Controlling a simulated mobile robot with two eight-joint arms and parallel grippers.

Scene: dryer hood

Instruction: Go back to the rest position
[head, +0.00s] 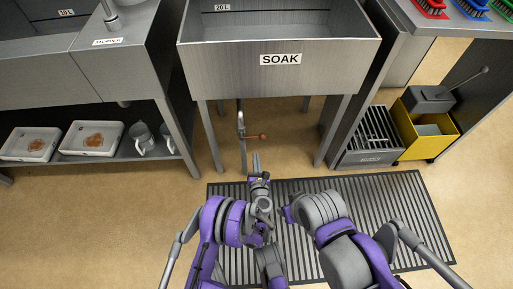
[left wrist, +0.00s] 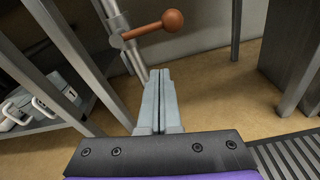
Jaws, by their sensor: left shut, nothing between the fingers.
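My left gripper (head: 256,163) points forward, below the front of the soak sink, with its fingers together and nothing between them. In the left wrist view the shut fingers (left wrist: 160,100) are seen close up. A lever with an orange-brown ball (head: 262,136) sits on the drain pipe (head: 241,125) just beyond the fingertips. In the left wrist view the ball (left wrist: 172,20) is above the fingertips and apart from them. My right arm is folded at the lower right in the head view; its fingers cannot be made out.
The metal sink labelled SOAK (head: 225,58) stands ahead on legs. A slatted mat (head: 390,205) lies below my arms. A shelf (head: 120,154) at left holds two trays and jugs. A slatted bin (head: 370,135) and a yellow bucket (head: 425,142) stand at right.

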